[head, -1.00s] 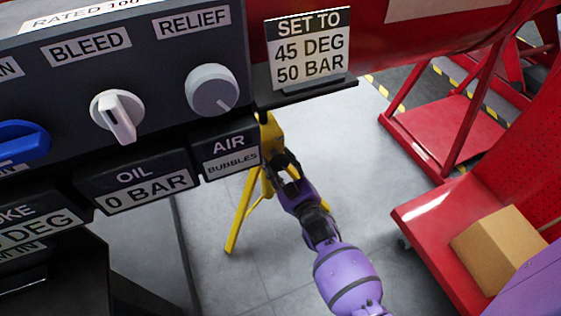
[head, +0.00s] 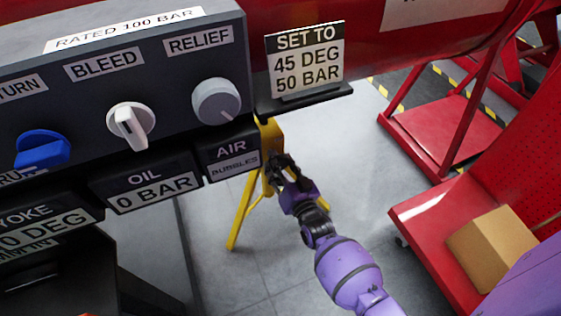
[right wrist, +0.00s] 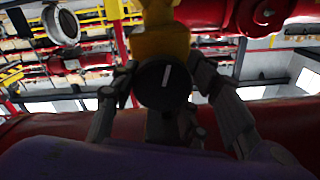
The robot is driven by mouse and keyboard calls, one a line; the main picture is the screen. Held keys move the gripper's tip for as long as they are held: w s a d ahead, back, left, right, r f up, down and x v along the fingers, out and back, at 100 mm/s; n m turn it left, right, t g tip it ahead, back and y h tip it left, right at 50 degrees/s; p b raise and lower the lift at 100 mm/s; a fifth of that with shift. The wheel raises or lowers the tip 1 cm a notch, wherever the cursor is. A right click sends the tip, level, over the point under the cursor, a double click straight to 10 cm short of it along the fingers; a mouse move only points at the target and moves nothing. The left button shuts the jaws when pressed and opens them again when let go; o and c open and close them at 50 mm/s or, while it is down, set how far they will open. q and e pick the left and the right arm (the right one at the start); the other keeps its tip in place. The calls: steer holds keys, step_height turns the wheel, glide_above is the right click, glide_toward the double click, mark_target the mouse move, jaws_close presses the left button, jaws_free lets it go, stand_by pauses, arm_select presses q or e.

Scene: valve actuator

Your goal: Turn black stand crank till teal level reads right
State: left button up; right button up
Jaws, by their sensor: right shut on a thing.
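The yellow stand (head: 243,208) stands on the floor below the red pipe, partly hidden by the panel and my gripper. My right gripper (head: 277,172) is at the upper part of this stand. In the right wrist view, a round black crank knob (right wrist: 153,95) with a white mark sits between my right fingers (right wrist: 162,88), in front of a yellow part (right wrist: 158,40). The fingers are shut on it; exact finger contact is dark and hard to make out. I cannot make out a teal level in either current view. My left gripper is not in view.
A grey panel carries a blue knob (head: 42,149), a white bleed knob (head: 131,125) and a grey relief knob (head: 216,101). The oil label (head: 150,190) reads 0 BAR. A sign (head: 306,62) says 45 DEG, 50 BAR. A cardboard box (head: 492,248) lies at the right.

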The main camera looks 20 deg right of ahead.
steer(key=shift+d+m, duration=0.3)
steer(key=shift+m, duration=0.9)
steer(key=o, duration=1.1)
steer(key=shift+a, duration=0.1)
steer(key=shift+s+f, duration=0.1)
steer(key=shift+s, duration=0.2)
steer(key=s, duration=1.1)
steer(key=shift+s+d, duration=0.2)
